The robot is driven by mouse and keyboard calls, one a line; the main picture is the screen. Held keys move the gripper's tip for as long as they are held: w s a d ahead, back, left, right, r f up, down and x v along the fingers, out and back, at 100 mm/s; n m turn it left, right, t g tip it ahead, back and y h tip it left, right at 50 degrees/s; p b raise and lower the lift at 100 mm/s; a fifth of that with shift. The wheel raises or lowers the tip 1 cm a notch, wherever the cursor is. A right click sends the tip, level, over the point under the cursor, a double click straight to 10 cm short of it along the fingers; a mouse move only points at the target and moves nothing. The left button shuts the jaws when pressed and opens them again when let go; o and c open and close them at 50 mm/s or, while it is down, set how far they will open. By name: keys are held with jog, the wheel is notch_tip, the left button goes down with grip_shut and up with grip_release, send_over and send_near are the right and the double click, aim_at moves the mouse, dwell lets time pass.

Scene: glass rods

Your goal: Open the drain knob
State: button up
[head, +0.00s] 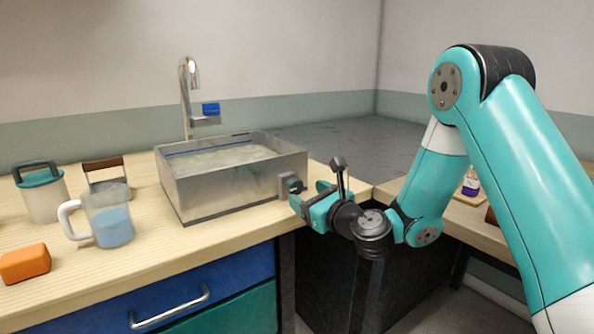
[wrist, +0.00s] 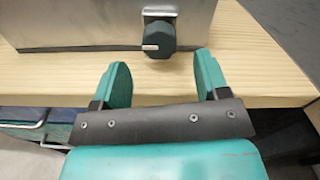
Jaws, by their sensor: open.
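The drain knob (wrist: 161,37) is a dark ribbed knob with a pale pointer on a metal bracket at the side of the steel basin (wrist: 70,22). In the head view the knob (head: 295,184) sits at the basin's right wall, close to my gripper. The basin (head: 216,185) stands on the wooden counter and holds cloudy liquid with a blue line along its back wall. My gripper (wrist: 162,75) is open and empty. In the wrist view its two teal fingers point at the knob from either side, short of it; they do not touch it. My gripper (head: 308,197) also shows in the head view.
A tap (head: 187,95) with a blue handle rises behind the basin. A measuring jug (head: 110,222) with blue liquid, an orange block (head: 25,264), a lidded canister (head: 42,195) and a brown-handled container (head: 104,173) stand left. Drawers (head: 200,285) lie below the counter edge.

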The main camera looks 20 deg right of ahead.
aim_at(297, 188)
jog(key=p+x, duration=0.3)
jog(key=shift+w+a+r, duration=0.1)
jog(key=shift+w+r, duration=0.1)
jog(key=shift+r, duration=0.15)
jog(key=shift+w+a+f+p, duration=0.1)
jog(key=shift+w+f+p, duration=0.05)
jog(key=shift+w+p, duration=0.25)
jog(key=shift+w+a+f+p, duration=0.15)
jog(key=shift+w+p, duration=0.2)
jog(key=shift+p, duration=0.05)
jog(key=shift+c, duration=0.2)
jog(key=c, duration=0.9)
